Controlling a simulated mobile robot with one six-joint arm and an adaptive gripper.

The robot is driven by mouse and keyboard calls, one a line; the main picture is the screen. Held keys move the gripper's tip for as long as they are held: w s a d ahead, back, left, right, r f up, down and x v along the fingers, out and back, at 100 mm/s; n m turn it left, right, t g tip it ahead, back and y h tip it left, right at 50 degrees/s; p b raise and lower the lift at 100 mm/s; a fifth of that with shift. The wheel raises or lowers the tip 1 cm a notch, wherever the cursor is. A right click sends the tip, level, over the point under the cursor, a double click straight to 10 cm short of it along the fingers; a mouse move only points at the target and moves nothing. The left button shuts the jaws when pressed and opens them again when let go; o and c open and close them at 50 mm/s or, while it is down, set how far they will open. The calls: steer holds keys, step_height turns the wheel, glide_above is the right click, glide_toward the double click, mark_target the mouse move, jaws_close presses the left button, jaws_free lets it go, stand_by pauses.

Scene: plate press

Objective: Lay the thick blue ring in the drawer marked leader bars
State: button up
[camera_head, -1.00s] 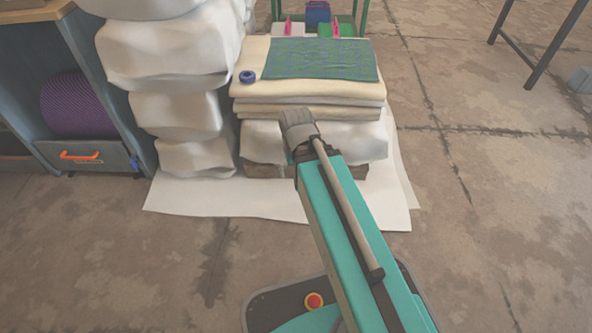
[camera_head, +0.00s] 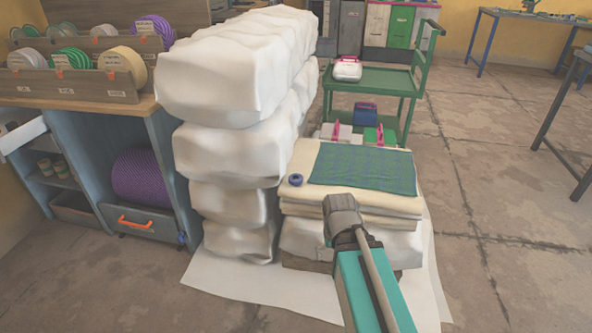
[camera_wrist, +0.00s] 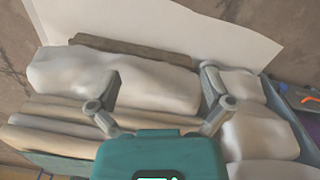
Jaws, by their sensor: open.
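The thick blue ring (camera_head: 296,180) lies flat on the left front of a stack of folded cream cloth (camera_head: 300,210), beside a green-blue cloth (camera_head: 362,168). A grey drawer (camera_head: 165,226) with an orange handle sits low in the blue cabinet at left and looks shut. Its label is too small to read. In the wrist view, my gripper (camera_wrist: 160,78) is open and empty, with its fingers spread above the white wrapped bale and cloth stack. The ring is not visible there. In the head view, my arm's end hides the fingers in front of the stack.
Tall white wrapped bales (camera_head: 232,150) stand between the drawer's cabinet and the cloth stack. A green trolley (camera_head: 375,78) stands behind. A purple roll (camera_head: 142,178) lies above the drawer. Open floor (camera_head: 490,240) lies at right.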

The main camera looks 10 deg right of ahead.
step_height(320, 180, up, 3)
steer(key=shift+r+p, duration=0.1)
steer(key=shift+p, duration=0.9)
steer(key=c, duration=0.5)
steer(key=shift+a, duration=0.1)
steer(key=shift+c, duration=0.5)
